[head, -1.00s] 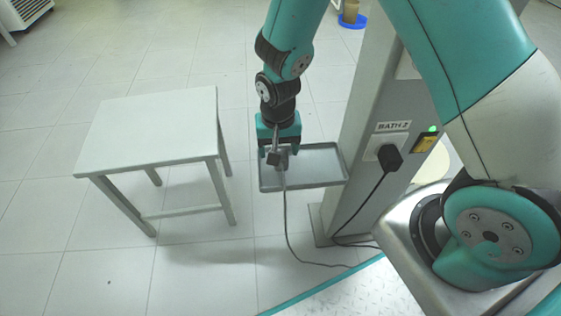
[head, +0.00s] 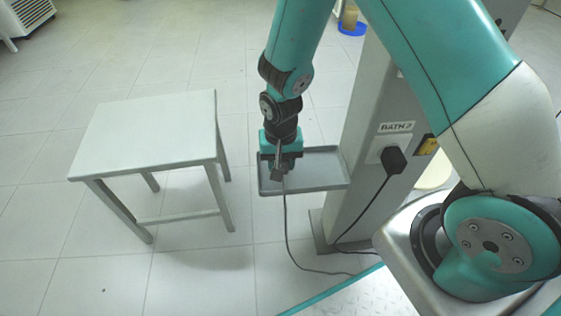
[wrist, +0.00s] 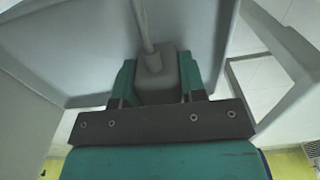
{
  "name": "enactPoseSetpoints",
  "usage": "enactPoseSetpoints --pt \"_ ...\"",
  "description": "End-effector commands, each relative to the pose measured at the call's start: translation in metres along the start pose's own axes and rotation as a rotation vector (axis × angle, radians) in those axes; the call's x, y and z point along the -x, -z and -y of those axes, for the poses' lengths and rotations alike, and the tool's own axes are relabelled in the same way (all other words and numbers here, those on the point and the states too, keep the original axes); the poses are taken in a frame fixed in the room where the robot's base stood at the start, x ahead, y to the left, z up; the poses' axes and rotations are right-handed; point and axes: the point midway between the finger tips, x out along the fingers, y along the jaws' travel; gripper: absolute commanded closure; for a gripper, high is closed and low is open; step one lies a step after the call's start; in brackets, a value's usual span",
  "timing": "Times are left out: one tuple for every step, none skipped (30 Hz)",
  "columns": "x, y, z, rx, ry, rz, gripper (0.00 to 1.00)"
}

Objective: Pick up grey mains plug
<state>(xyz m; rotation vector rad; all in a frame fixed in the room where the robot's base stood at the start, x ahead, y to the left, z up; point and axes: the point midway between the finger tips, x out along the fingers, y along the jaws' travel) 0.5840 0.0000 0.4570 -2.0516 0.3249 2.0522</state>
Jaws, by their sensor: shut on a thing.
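The grey mains plug (wrist: 156,82) sits between the two teal fingers of my gripper (wrist: 158,78) in the wrist view, its grey cord running up and away. My gripper (head: 279,166) is shut on it and points down over the left part of the shallow grey tray (head: 325,186). The plug also shows in the head view (head: 277,176), small and partly merged with the gripper. Its cord hangs over the tray's front edge to the floor. I cannot tell whether the plug touches the tray floor.
A grey post stands right of the tray, with a label "BATH 2" (head: 396,127). A black plug (head: 393,160) sits in its white socket, beside a yellow switch (head: 427,145). A pale stool (head: 150,125) stands to the left. Open tiled floor lies between and in front.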

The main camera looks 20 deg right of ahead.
Motion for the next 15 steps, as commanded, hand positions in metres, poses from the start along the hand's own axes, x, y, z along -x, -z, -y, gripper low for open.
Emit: enactPoseSetpoints --pt "0.001 0.0 0.0 0.0 0.0 0.0 0.9" --pt "0.002 0.0 0.0 0.0 0.0 -0.001 0.9" --pt "0.004 0.0 0.0 0.0 0.001 -0.001 0.9" --pt "0.007 0.0 0.0 0.0 0.001 -0.001 0.9" --pt "0.009 0.001 0.0 0.0 0.001 -0.002 0.9" --pt "0.014 0.001 0.001 0.0 0.002 -0.003 0.9" --pt "0.018 0.001 0.001 0.0 0.002 -0.003 0.9" --pt "0.022 0.001 0.001 0.0 0.002 -0.003 0.9" --pt "0.03 0.001 0.001 0.0 0.002 -0.003 0.9" --pt "0.036 0.001 0.001 0.0 0.002 -0.003 0.9" --pt "0.043 0.001 0.001 0.0 0.003 -0.004 0.9" --pt "0.053 0.001 0.001 0.0 0.003 -0.005 0.9" --pt "0.062 0.001 0.001 0.0 0.003 -0.005 0.9" --pt "0.071 0.001 0.001 0.0 0.003 -0.005 0.9" --pt "0.084 0.001 0.001 0.0 0.003 -0.005 0.9"
